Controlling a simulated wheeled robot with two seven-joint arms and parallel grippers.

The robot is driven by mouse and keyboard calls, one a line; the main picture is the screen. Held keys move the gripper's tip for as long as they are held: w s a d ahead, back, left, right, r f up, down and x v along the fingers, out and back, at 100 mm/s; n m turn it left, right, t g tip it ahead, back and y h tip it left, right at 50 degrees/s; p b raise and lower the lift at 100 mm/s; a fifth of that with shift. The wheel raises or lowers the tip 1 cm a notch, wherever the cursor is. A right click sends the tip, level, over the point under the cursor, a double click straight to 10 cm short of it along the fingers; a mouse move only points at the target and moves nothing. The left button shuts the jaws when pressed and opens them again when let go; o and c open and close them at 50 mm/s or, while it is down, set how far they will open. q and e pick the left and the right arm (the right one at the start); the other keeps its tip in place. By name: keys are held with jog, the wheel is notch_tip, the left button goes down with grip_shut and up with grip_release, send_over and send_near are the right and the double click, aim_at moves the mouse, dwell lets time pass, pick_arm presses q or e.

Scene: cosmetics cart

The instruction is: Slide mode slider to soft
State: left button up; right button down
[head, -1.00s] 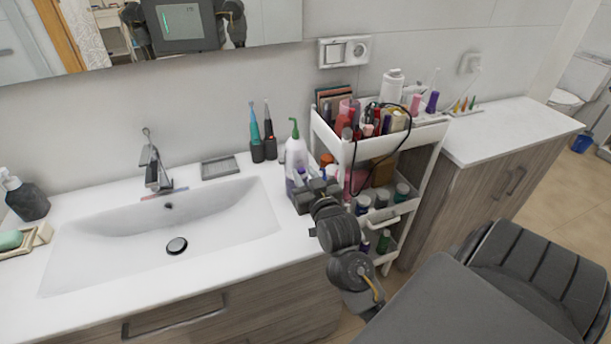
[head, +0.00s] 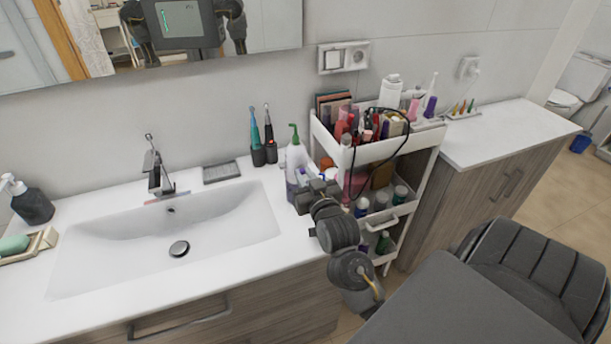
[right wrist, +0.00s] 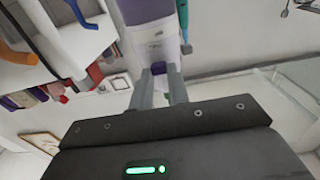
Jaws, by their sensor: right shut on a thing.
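A white and purple upright device (head: 296,157) with a green nozzle stands at the right end of the sink counter. In the right wrist view, its pale body (right wrist: 150,42) with small print fills the top middle. My right gripper (head: 303,187) is at its lower front in the head view. The wrist view shows the gripper's two fingers (right wrist: 158,70) close together at the body, shut on a small dark part there. I take this part to be the mode slider; its position and marks are too small to read. My left gripper is not in view.
A white cart (head: 426,140) full of cosmetics stands just right of my right gripper. Two electric toothbrushes (head: 264,152) stand behind, left of the device. The sink (head: 120,235) and tap (head: 155,175) are to the left. A white-topped cabinet (head: 510,130) is at the right.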

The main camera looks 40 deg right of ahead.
jog(key=c, duration=1.3)
grip_release()
jog(key=shift+s+a, duration=0.15)
jog(key=shift+s, duration=0.2)
jog(key=shift+b+v, duration=0.55)
jog(key=shift+v, duration=4.55)
